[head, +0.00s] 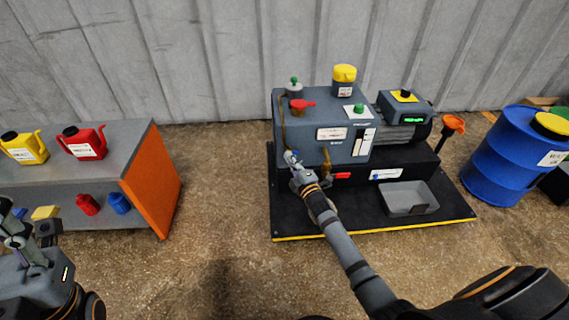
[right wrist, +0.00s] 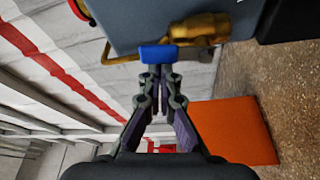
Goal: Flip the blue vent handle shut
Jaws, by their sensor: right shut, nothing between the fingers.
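The blue vent handle (right wrist: 158,54) shows in the right wrist view beside a brass valve (right wrist: 200,27) on the grey side of the machine. My right gripper (right wrist: 158,72) is shut and empty, with its fingertips right at the handle's near edge; whether they touch it I cannot tell.
A grey tray (head: 408,207) lies on the black base. A blue drum (head: 507,155) stands right. A bench with an orange end (head: 152,180) stands left. Floor between is clear.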

